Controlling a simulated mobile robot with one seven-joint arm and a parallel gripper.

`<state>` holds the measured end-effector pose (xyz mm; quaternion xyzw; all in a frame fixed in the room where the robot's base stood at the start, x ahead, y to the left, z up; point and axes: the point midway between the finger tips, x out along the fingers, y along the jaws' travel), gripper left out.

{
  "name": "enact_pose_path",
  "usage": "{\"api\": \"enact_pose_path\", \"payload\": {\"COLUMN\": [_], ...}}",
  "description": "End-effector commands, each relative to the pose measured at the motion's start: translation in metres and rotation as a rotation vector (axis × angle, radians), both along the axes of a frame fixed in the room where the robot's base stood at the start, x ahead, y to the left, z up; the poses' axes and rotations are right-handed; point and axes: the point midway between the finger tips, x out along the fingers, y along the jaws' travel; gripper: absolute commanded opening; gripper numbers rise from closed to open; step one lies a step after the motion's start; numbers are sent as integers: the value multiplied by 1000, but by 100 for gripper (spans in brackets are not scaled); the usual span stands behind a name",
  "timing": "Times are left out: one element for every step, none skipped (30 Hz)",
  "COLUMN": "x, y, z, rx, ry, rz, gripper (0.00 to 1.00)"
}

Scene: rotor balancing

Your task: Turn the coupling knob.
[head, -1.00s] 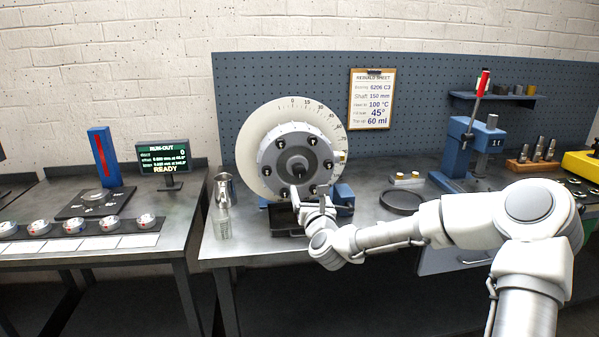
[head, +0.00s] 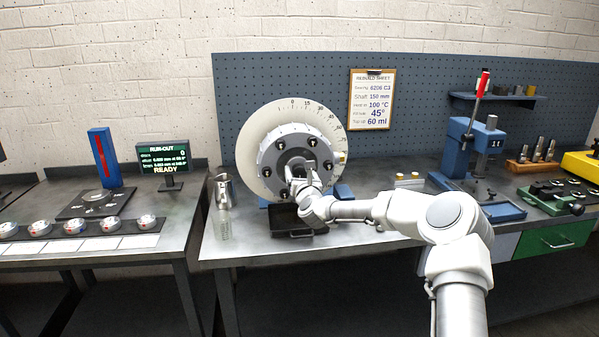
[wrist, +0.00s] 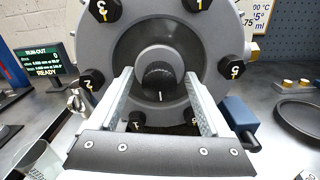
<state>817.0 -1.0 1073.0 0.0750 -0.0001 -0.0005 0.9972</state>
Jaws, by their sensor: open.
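The coupling knob (wrist: 159,80) is a dark round knob with a white index mark at the centre of the grey rotor hub (wrist: 198,40). Numbered black bolts ring it. In the wrist view my gripper (wrist: 160,90) is open, with one finger on each side of the knob in the picture. I cannot tell whether the fingers touch it. In the head view my gripper (head: 300,180) is in front of the hub and hides the knob. The pale graduated disc (head: 250,140) stands upright behind the hub.
A black tray (head: 293,232) lies below the rotor. A metal jug (head: 228,186) and a clear beaker (head: 223,222) stand left of it. A blue block with a dark handle (wrist: 240,115) is close right of my gripper. A round dark pan (wrist: 303,117) lies farther right.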

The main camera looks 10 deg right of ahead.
Motion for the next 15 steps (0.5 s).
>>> {"api": "enact_pose_path", "payload": {"x": [3,4,6,6,7,8,8,8,8,8,8,8,8,8,8], "y": [1,1,1,1,1,1,1,0,0,0,0,0,0,0,0], "z": [0,0,0,0,0,0,0,0,0,0,0,0,0,0,0], "rx": [0,0,0,0,0,0,0,0,0,0,0,0,0,0,0], "ry": [0,0,0,0,0,0,0,0,0,0,0,0,0,0,0], "rz": [1,1,2,1,1,1,1,1,1,1,1,1,1,1,1], "gripper": [82,82,82,82,82,82,82,82,82,82,82,82,82,80,72]}}
